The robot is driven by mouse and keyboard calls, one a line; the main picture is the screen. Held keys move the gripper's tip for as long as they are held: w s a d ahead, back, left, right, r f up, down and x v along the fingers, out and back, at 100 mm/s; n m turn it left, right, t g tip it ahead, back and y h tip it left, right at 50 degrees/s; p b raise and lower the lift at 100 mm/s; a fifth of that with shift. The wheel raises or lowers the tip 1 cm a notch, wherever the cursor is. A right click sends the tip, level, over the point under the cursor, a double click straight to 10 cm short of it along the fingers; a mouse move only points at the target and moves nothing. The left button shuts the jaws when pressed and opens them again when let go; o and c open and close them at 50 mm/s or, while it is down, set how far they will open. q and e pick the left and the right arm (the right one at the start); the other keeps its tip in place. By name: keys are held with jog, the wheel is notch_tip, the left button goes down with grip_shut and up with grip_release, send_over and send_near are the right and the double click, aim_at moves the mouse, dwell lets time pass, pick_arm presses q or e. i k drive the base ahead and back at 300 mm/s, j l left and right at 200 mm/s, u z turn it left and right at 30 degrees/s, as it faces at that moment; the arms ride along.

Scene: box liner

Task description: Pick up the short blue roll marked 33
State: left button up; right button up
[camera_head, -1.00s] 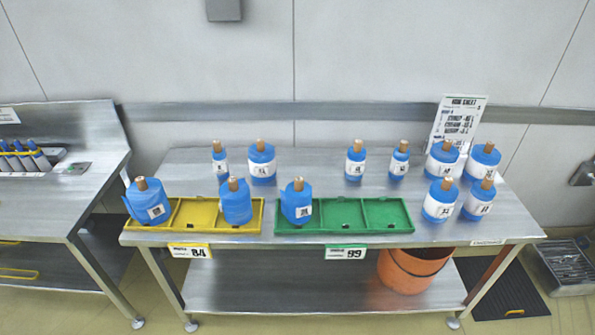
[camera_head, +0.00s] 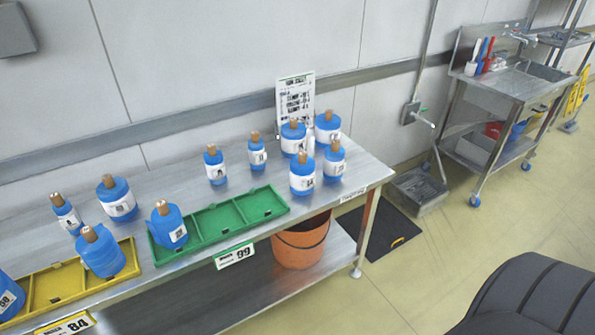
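Several blue rolls with brown cores and white labels stand on the steel table (camera_head: 225,200). At the right end, wide rolls stand close together: two behind (camera_head: 293,140) (camera_head: 327,126) and two in front (camera_head: 302,178) (camera_head: 334,163). Two narrow rolls (camera_head: 215,167) (camera_head: 257,155) stand left of them. Another narrow roll (camera_head: 67,217) and a wide roll (camera_head: 118,203) stand at the back left. Other rolls stand in the trays, one in the green tray (camera_head: 168,230). The labels are too small to read surely, so I cannot tell which roll is marked 33. Neither gripper is in view.
The green tray (camera_head: 262,205), tagged 99, and the yellow tray (camera_head: 58,285), tagged 84, line the front edge. A printed sign (camera_head: 294,98) stands behind the rolls. An orange bucket (camera_head: 298,245) sits below. A black mat (camera_head: 383,230) and a sink table (camera_head: 505,95) are rightward.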

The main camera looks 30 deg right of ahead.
aim_at(302, 178)
jog(key=j, duration=0.15)
jog(key=i+j+z, duration=0.1)
jog(key=j+z, duration=0.15)
jog(key=z, duration=0.15)
jog(key=i+j+z, duration=0.1)
jog(key=j+z, duration=0.15)
jog(key=z, duration=0.2)
